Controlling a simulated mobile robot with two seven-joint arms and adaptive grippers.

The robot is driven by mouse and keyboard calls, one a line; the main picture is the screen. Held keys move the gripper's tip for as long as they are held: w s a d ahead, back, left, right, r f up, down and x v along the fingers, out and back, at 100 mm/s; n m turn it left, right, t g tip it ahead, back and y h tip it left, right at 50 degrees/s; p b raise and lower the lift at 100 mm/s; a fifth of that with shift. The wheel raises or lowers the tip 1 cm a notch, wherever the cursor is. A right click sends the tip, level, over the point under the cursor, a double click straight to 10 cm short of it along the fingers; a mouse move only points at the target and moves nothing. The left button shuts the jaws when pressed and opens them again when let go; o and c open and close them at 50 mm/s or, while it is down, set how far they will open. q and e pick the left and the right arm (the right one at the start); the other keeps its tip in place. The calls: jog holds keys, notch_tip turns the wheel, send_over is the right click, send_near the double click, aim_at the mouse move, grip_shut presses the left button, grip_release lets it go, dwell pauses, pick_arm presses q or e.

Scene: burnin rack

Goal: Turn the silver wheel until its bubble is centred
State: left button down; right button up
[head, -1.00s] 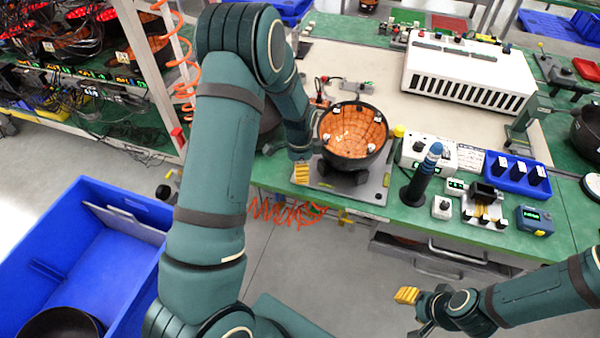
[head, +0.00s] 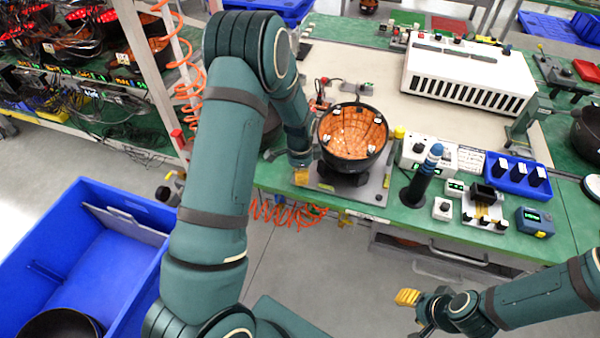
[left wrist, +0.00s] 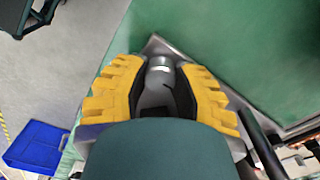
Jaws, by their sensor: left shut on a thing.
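My left gripper (head: 301,176) is at the front left corner of the grey plate (head: 372,196) under the dark bowl with an orange, segmented inside (head: 352,133). In the left wrist view its yellow fingers (left wrist: 160,88) are shut on a small silver-grey round part, the silver wheel (left wrist: 159,66), at the plate's corner. The fingers and palm hide most of the wheel. In the head view the gripper covers it. I cannot make out a bubble in either view. My right gripper (head: 408,298) hangs apart in front of the bench, its finger gap unclear.
An orange coiled hose (head: 285,213) hangs below the bench edge. A blue bin (head: 85,250) stands on the floor at left.

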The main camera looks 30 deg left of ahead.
pick_arm(q)
jog(key=shift+n, duration=0.3)
jog(key=n, duration=0.4)
jog(key=shift+n, duration=0.4)
jog(key=n, duration=0.4)
jog(key=shift+n, duration=0.3)
jog(key=n, duration=0.4)
jog(key=shift+n+p, duration=0.3)
jog(key=shift+p, duration=0.05)
jog(key=n+p, duration=0.1)
jog(key=n, duration=0.3)
jog(key=shift+n, duration=0.4)
jog(key=c, duration=0.7)
grip_release()
